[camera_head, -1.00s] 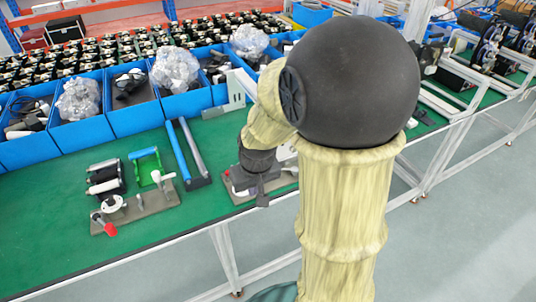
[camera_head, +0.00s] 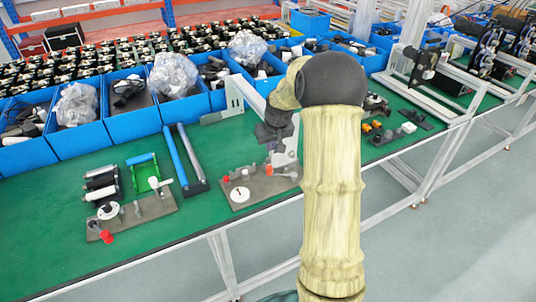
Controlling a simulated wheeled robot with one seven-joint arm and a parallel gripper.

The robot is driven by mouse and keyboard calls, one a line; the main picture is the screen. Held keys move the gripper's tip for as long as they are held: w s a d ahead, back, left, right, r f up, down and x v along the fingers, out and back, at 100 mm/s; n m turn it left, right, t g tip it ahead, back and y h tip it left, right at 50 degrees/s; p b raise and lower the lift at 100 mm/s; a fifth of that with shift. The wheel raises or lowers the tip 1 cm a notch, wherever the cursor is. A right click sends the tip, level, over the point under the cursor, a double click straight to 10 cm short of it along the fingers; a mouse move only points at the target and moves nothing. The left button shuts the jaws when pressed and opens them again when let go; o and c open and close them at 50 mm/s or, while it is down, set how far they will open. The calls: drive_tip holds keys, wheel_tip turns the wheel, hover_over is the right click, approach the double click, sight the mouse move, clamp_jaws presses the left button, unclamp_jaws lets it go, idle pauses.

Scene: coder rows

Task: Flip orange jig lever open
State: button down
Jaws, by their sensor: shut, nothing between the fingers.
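The orange jig lever (camera_head: 286,173) shows as a small orange part at the right end of a grey jig plate (camera_head: 258,197) on the green table. It is small, so its exact angle cannot be told. The same plate carries a white disc (camera_head: 239,194) and a red cap (camera_head: 226,181). My gripper (camera_head: 272,146) is shut and empty, above the back right part of this plate, close to the lever. Whether it touches anything cannot be told.
A second jig plate with a red knob (camera_head: 106,236) lies to the left, by a green frame (camera_head: 153,184) and a blue-and-grey roller rack (camera_head: 196,188). Blue bins (camera_head: 133,122) line the back. Small orange and black parts (camera_head: 372,128) lie to the right.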

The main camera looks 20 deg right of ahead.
drive_tip(key=p+x, duration=0.1)
drive_tip(key=x, duration=0.8)
drive_tip(key=shift+w+f, duration=0.15)
drive_tip(key=shift+f, duration=0.15)
drive_tip(key=shift+a, duration=0.15)
drive_tip(key=shift+a+n, duration=0.2)
drive_tip(key=shift+n, duration=0.1)
